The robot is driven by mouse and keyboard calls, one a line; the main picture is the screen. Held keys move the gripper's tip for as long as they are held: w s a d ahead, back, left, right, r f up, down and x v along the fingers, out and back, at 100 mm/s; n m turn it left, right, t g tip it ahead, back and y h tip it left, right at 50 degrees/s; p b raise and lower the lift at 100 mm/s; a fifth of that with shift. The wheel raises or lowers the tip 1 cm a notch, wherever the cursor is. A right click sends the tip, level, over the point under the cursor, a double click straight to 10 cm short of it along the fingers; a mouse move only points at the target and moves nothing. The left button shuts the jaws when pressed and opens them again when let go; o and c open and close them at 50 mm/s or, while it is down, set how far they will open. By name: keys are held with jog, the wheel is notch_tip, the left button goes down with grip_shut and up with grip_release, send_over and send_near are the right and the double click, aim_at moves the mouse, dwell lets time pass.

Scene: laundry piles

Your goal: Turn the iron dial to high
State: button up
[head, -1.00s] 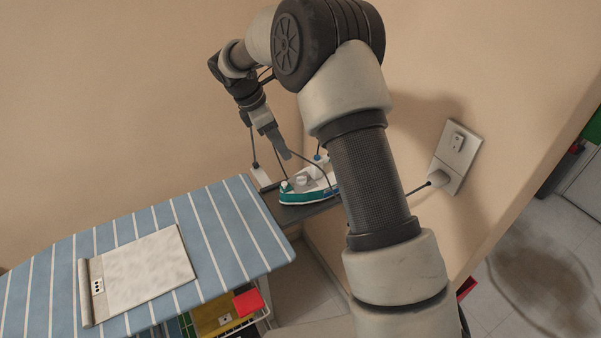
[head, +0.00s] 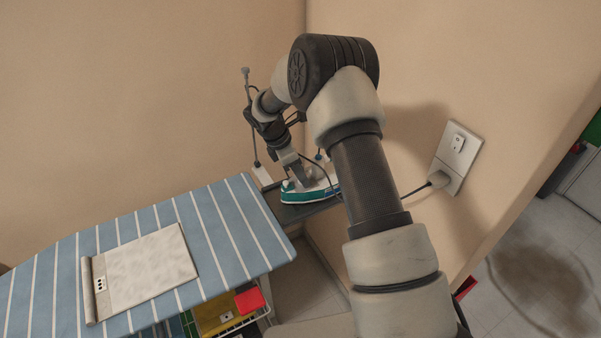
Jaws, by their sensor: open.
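The iron (head: 297,195) is white with a teal base. It rests on a dark stand (head: 290,211) at the far right end of the ironing board. My gripper (head: 295,179) is open, pointing down at the top of the iron. From this view I cannot tell whether it touches the iron. The dial is hidden behind my gripper, so its setting does not show. My arm hides the right part of the iron.
A power plug sits in a wall socket (head: 452,157) at the right. Walls stand close behind the iron. A basket with coloured items (head: 228,312) is below the board.

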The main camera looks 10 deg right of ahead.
jog(key=c, duration=1)
jog(key=shift+m, duration=0.4)
jog(key=m, duration=0.1)
jog(key=m+g+b, duration=0.1)
jog(key=m, duration=0.1)
jog(key=m+g+b, duration=0.1)
jog(key=shift+w+f, duration=0.1)
jog(key=shift+w, duration=0.15)
jog(key=m+g+y+b, duration=0.1)
jog(key=m, duration=0.4)
jog(key=shift+w+d, duration=0.1)
jog(key=shift+g, duration=0.3)
jog(key=o, duration=1)
